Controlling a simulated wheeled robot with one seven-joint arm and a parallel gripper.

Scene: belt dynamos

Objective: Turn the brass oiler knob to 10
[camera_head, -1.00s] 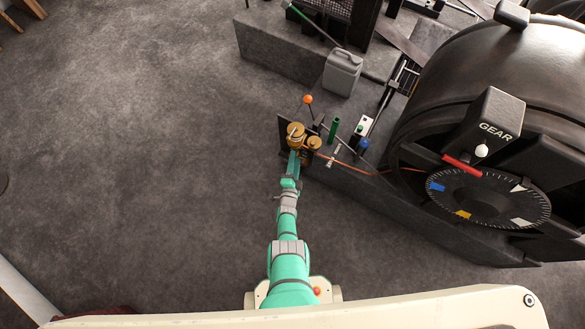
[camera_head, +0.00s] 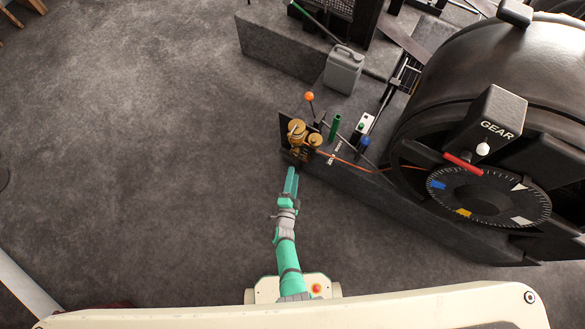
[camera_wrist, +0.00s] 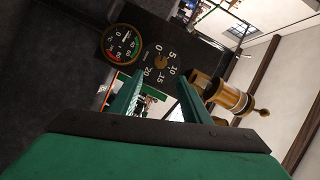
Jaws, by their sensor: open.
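The small brass knob (camera_wrist: 160,62) sits on a black panel (camera_wrist: 180,42) in the wrist view, with white numbers 0, 5, 10, 15 and 20 around it. Its pointer is too small to read. A brass oiler body (camera_wrist: 232,98) stands out from the panel at right. In the head view the brass oiler parts (camera_head: 297,128) stand at the end of the dark plinth. My gripper (camera_wrist: 161,78) is open and empty, its two green fingers apart and pointing toward the dial, short of the panel. In the head view my gripper (camera_head: 292,170) is just below the brass parts.
A round gauge (camera_wrist: 122,44) with a coloured band is left of the dial. An orange-topped lever (camera_head: 309,97), a green cylinder (camera_head: 334,128) and the large black machine (camera_head: 470,100) stand nearby.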

